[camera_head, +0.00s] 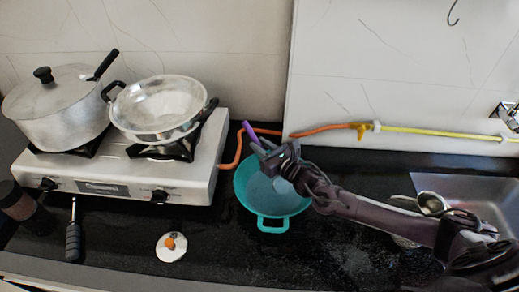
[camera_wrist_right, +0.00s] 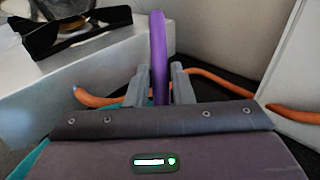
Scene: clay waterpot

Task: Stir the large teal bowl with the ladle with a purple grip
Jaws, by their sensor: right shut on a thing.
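The large teal bowl (camera_head: 270,224) sits on the black counter, right of the stove. My right gripper (camera_head: 268,153) is over the bowl's back part, shut on the purple grip of the ladle (camera_head: 249,131). The purple grip also stands between the two fingers of my right gripper (camera_wrist_right: 160,85) in the right wrist view, where the ladle (camera_wrist_right: 158,40) rises above them. A pale round shape low in the bowl looks like the ladle's head, partly hidden by my gripper. A bit of the teal bowl shows at the left edge in the wrist view. My left gripper is not in view.
A two-burner stove (camera_head: 190,185) holds a lidded pot (camera_head: 55,115) and a metal wok (camera_head: 160,108). An orange hose (camera_head: 238,150) runs behind the bowl. A small lid (camera_head: 172,247) lies on the counter. A sink (camera_head: 470,190) is at right. The counter in front of the bowl is clear.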

